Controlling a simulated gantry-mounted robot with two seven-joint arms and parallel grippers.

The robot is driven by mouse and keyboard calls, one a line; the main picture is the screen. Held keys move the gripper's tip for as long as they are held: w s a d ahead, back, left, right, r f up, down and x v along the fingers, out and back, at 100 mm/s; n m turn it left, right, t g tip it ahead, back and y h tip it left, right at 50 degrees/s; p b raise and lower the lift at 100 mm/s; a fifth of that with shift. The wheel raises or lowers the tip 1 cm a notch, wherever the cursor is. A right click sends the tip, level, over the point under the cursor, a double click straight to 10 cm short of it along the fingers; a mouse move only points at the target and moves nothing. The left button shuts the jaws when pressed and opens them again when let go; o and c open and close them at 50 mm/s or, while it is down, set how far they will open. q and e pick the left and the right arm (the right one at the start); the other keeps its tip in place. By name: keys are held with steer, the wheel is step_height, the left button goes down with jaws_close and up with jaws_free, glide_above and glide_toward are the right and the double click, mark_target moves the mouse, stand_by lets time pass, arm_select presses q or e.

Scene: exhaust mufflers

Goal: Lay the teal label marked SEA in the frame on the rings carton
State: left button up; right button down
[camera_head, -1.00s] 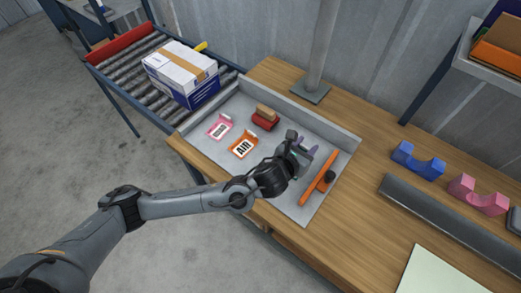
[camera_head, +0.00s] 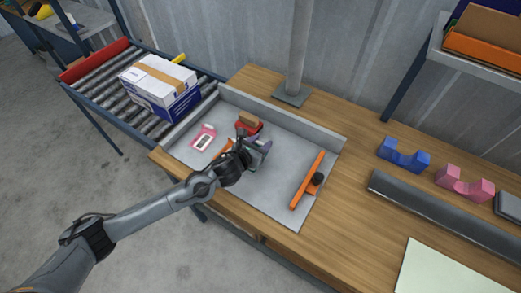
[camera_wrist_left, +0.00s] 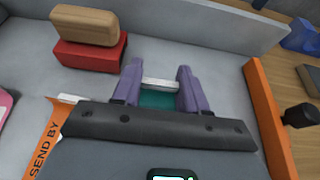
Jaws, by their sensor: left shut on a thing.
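My left gripper (camera_head: 262,147) is over the grey tray (camera_head: 278,190). In the left wrist view its purple fingers (camera_wrist_left: 159,90) are shut on the teal label (camera_wrist_left: 158,99), which has a pale edge strip. The label's lettering is hidden, and I cannot make the label out in the head view. A white and blue carton (camera_head: 158,82) with a tan tape strip sits on the roller conveyor at left. I cannot tell whether it is the rings carton, and no frame on it is clear. My right gripper is not in view.
A pink label (camera_head: 203,138) and a partly hidden orange label (camera_wrist_left: 43,140) lie in the tray. A red block with a tan top (camera_head: 248,122) stands behind my gripper. An orange bar with a black knob (camera_head: 307,180) lies at right. A post (camera_head: 298,50) rises behind the tray.

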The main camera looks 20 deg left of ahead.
arm_select(q)
steer(key=shift+f+b, duration=0.45)
steer(key=shift+f, duration=1.55)
steer(key=shift+f, duration=0.15)
steer(key=o, duration=1)
